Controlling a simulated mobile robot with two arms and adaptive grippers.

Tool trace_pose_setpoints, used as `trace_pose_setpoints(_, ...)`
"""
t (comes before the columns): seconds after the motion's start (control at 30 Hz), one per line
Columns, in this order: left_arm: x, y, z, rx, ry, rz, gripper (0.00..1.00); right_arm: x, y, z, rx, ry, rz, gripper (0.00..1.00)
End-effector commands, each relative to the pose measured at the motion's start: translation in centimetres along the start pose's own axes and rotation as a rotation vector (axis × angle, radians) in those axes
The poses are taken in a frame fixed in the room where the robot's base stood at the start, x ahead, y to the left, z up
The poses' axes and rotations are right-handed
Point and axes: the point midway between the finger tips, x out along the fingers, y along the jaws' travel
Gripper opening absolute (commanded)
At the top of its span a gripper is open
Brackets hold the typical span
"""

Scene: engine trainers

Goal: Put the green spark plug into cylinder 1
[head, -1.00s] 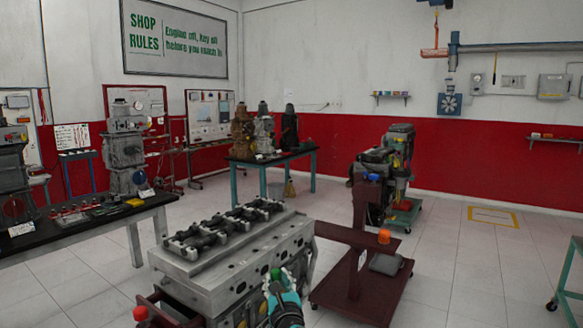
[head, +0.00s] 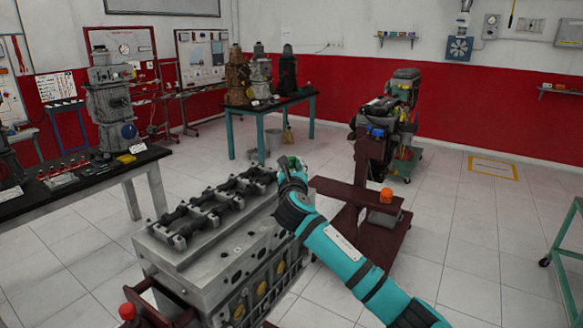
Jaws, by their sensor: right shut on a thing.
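A grey engine block (head: 178,258) with its cylinder head on top stands at lower centre, with a row of dark valve gear (head: 215,207) along the top. My right gripper (head: 290,168) is at the far right end of the engine, in front of it in the picture. It is shut on the green spark plug (head: 287,161), of which only a small green part shows above the fingers. I cannot tell whether the plug touches the engine. The cylinder 1 opening cannot be made out. My left gripper is not in view.
A dark red stand (head: 369,180) with an orange knob (head: 386,195) is close to the right of the gripper. A black-topped bench (head: 90,186) with tools is at left. A table (head: 268,104) with engine models stands behind. The floor at right is mostly clear.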

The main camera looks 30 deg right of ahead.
Motion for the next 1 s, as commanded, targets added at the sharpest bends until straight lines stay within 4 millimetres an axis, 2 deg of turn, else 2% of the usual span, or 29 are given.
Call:
trace_pose_setpoints(0.03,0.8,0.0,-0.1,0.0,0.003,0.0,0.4,0.0,-0.1,-0.7,0.001,0.001,-0.001,0.0)
trace_pose_setpoints(0.33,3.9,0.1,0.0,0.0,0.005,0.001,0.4,0.0,0.0,-2.8,0.001,0.0,-0.001,0.0)
trace_pose_setpoints(0.63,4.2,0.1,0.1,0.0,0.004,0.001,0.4,0.0,-0.1,-4.6,-0.001,0.0,-0.002,0.0)
trace_pose_setpoints(1.0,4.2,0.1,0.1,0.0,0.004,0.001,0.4,0.0,0.0,-4.8,0.0,0.0,-0.001,0.0)
